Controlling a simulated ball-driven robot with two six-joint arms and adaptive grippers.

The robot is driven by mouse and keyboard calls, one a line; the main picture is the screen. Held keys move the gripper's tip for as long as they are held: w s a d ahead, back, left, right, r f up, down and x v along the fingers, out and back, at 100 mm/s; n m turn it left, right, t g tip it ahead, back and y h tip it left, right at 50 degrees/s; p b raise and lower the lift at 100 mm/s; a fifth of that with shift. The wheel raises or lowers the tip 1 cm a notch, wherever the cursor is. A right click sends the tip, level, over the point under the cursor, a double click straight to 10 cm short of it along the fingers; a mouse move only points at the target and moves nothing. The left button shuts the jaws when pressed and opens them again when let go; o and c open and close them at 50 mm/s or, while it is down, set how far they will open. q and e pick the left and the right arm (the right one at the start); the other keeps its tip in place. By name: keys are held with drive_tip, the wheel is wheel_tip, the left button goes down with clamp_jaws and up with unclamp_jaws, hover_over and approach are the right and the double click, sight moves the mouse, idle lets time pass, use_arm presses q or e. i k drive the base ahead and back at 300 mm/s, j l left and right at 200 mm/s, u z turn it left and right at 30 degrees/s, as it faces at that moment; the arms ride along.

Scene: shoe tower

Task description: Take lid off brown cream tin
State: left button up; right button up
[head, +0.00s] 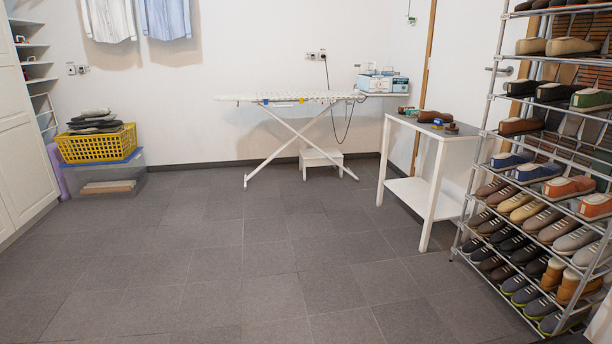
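A brown shoe (434,116) lies there. A small blue item (437,123) and a small brown, round-looking item (451,128) are close to its front. More small items (405,110) are at the table's left back. They are too small to tell which is the brown cream tin or how its lid sits. Neither of my grippers shows in this view.
A tall metal shoe rack (487,136) full of shoes stands right of the table. An ironing board (286,97) is at the back wall, with a low white stool (321,156) under it. A yellow basket (97,145) sits at left. The tiled floor (230,250) is clear.

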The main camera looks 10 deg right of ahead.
sight(453, 128)
drive_tip(key=i+l+z, duration=0.1)
drive_tip(key=i+z, duration=0.25)
drive_tip(key=i, duration=0.3)
drive_tip(key=i+j+z, duration=0.1)
drive_tip(key=i+z, duration=0.25)
drive_tip(key=i, duration=0.25)
drive_tip(key=i+j+z, duration=0.35)
drive_tip(key=i, duration=0.25)
drive_tip(key=i+l, duration=0.05)
drive_tip(key=l, duration=0.05)
